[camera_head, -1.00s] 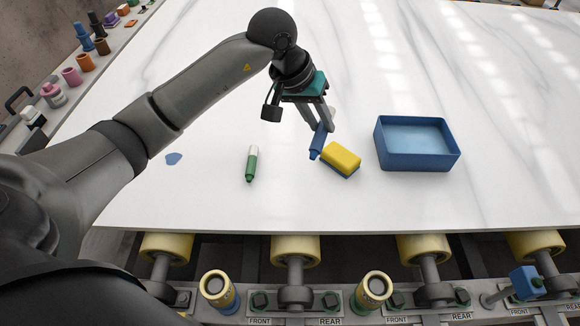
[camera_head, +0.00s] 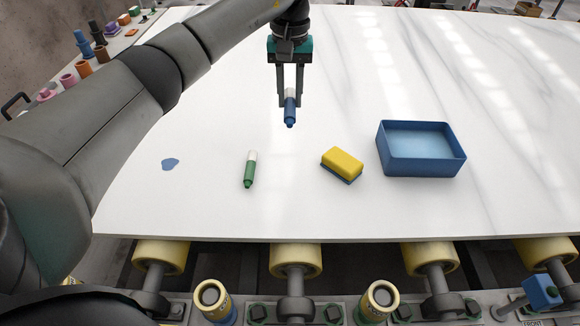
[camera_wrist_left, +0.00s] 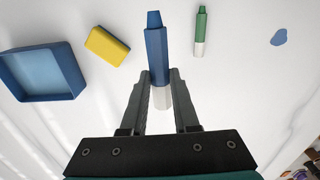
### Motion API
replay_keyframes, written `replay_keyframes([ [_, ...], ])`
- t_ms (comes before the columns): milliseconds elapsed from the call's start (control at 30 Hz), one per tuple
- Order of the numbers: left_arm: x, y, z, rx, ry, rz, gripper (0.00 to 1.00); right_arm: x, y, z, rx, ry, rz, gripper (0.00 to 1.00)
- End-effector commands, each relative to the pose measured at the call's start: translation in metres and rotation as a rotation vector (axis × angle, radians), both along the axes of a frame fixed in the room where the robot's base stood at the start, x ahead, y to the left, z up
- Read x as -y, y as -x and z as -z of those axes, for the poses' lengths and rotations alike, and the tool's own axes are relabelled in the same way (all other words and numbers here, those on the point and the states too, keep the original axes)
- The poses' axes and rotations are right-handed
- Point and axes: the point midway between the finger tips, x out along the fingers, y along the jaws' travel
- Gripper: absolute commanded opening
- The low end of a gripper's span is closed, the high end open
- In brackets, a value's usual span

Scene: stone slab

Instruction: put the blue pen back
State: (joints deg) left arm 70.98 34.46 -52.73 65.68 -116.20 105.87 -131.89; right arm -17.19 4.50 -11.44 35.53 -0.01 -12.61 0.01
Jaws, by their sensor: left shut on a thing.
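The blue pen (camera_head: 290,112) has a blue body and a white end. My left gripper (camera_head: 290,98) is shut on it, with one finger on each side, and holds it above the white slab. In the left wrist view the pen (camera_wrist_left: 156,50) sticks out past the fingers of the gripper (camera_wrist_left: 160,88), blue tip pointing away and white end between the fingers. My right gripper is not in view.
A green pen (camera_head: 249,170), a yellow and blue sponge (camera_head: 342,163) and an open blue tray (camera_head: 420,168) stand on the white slab (camera_head: 330,215). A blue patch (camera_head: 170,164) lies at left. Several coloured cylinders (camera_head: 84,68) line the far left rail.

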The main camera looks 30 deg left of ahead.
Motion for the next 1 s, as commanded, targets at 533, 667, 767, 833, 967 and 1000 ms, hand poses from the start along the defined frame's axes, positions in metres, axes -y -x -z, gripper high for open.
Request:
replay_keyframes([
  [533,0.001,0.001,0.136,-0.003,0.003,0.001,0.00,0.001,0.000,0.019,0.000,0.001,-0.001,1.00],
  [667,0.000,0.000,0.148,0.000,0.001,0.000,0.00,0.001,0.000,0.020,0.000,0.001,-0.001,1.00],
  [767,0.001,0.000,0.153,0.000,0.001,0.001,0.00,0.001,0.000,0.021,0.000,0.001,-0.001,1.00],
  [833,0.001,0.001,0.161,-0.003,0.001,0.002,0.00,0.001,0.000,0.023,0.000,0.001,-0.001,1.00],
  [967,0.001,0.001,0.182,-0.004,0.002,0.000,0.00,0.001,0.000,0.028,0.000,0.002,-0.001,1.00],
  [1000,0.001,0.001,0.188,-0.002,0.002,0.001,0.00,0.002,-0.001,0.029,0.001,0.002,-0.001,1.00],
])
